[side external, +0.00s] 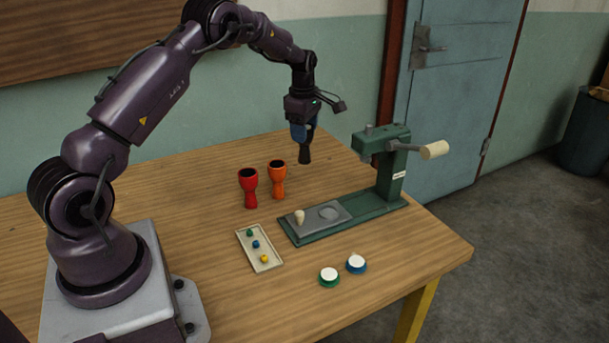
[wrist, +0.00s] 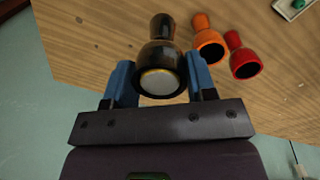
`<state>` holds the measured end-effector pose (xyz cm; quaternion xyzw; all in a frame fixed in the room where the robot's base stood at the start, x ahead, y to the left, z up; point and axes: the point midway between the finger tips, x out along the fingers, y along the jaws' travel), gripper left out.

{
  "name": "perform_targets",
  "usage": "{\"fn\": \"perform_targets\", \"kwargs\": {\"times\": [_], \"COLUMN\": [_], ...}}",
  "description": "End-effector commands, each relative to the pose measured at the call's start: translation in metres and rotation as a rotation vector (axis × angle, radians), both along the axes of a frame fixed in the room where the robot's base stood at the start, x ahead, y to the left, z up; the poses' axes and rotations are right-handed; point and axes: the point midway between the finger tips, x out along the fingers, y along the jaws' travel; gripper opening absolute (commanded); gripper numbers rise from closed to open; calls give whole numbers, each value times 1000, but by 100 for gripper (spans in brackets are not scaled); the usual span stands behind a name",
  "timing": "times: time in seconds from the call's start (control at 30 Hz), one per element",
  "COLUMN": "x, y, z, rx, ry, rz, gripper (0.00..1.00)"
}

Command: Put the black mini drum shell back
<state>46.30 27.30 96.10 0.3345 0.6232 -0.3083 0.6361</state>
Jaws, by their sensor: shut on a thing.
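The black mini drum shell (side external: 305,155) hangs below my gripper (side external: 303,131) in the side view, above the table and apart from it. In the wrist view my gripper (wrist: 161,82) has its blue fingers on both sides of the black shell (wrist: 160,55), shut on its wide end. A pale round face shows in that end, and the narrower foot points away from the camera. A red drum shell (side external: 249,187) and an orange drum shell (side external: 277,179) stand upright on the table, to the left of the held shell.
A green press (side external: 391,165) with a cream-handled lever stands at the right; its base bears a grey plate with a cream knob. A tray (side external: 246,236) holds small coloured pieces. Green-rimmed (side external: 329,277) and blue-rimmed (side external: 356,264) white discs lie near the front edge.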

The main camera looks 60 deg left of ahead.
Motion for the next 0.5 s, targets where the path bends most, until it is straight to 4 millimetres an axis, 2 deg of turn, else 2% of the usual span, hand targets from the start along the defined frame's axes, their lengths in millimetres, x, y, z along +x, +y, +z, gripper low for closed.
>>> {"fn": "perform_targets", "kwargs": {"times": [0.03,0.13,0.37,0.5], "x": [-1,0,0,0], "y": [0,-1,-1,-1], "z": [-12,-30,-50,-68], "rx": [-4,-3,-1,-2], "ry": [5,3,1,3], "rz": [1,-1,-2,-3], "gripper": [13,13,13,13]}}
